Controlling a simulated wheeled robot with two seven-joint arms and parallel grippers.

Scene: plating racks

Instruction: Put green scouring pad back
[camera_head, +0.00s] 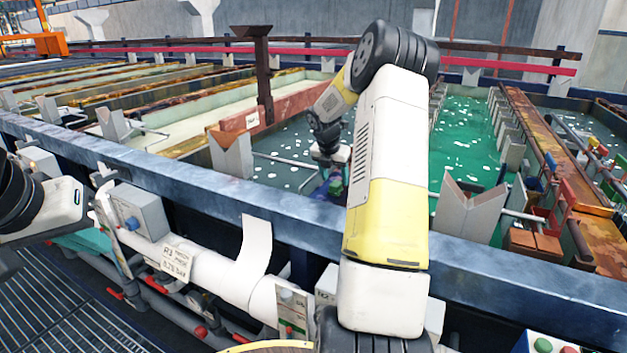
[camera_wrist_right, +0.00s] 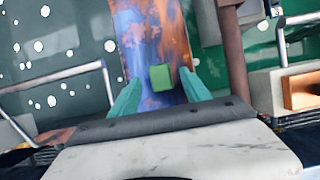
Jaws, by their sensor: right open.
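The green scouring pad (camera_wrist_right: 161,78) is a small green block on a rusty blue-and-orange ledge (camera_wrist_right: 148,35) in the right wrist view. My right gripper (camera_wrist_right: 160,96) is open, with one teal finger on each side of the pad's line. The pad lies just beyond and between the fingertips; whether they touch it I cannot tell. In the head view my right gripper (camera_head: 332,180) points down over the tank behind the blue rail, with a small green patch by it.
A blue-grey rail (camera_head: 180,190) runs along the front of the tanks. Green liquid (camera_head: 465,135) fills the tank to the right. A rust-brown post (camera_head: 265,80) stands behind my right gripper.

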